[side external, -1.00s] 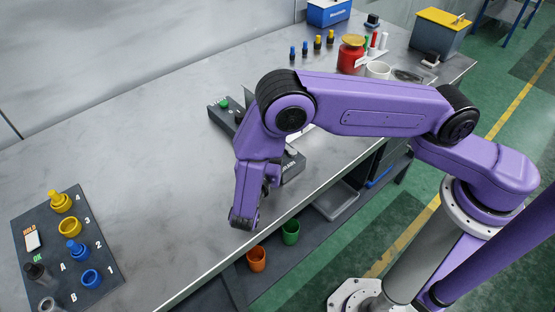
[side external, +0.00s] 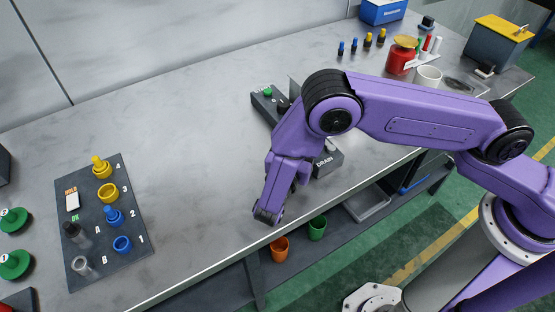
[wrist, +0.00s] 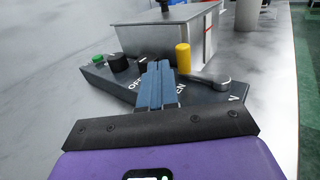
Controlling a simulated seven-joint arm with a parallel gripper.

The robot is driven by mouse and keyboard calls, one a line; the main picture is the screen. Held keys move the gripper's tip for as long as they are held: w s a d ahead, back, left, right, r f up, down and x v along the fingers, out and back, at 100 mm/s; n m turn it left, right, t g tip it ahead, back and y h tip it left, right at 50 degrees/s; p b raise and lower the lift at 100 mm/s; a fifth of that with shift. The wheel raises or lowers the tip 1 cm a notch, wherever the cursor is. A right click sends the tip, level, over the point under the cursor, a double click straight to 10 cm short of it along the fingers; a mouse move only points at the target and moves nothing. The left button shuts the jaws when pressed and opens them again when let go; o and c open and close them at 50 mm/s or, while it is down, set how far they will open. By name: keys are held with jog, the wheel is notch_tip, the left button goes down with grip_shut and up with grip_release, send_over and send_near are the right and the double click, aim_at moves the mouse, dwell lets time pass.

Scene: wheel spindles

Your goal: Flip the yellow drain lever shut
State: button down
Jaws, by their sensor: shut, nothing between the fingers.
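The lever is on a dark control box (wrist: 110,80) with white lettering, partly hidden by my fingers. My gripper (wrist: 157,66) is shut and empty; its blue-grey fingers appear just left of the yellow grip, with no clear contact. In the side external view my gripper (side external: 265,214) is over the bench's front edge, and my arm hides the lever and much of the control box (side external: 328,163), whose end reads DRAIN.
The box carries a green button (wrist: 97,59) and black knobs. A grey metal tank (wrist: 160,38) stands behind it. A board with coloured pegs and rings (side external: 135,180) lies at left. A red canister (side external: 401,62) and white cup (side external: 427,77) stand at back right. The bench's middle is clear.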

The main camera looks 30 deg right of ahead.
jog(key=a, duration=0.4)
jog(key=s+a, duration=0.1)
jog(key=a, duration=0.6)
jog(key=shift+s+a, duration=0.4)
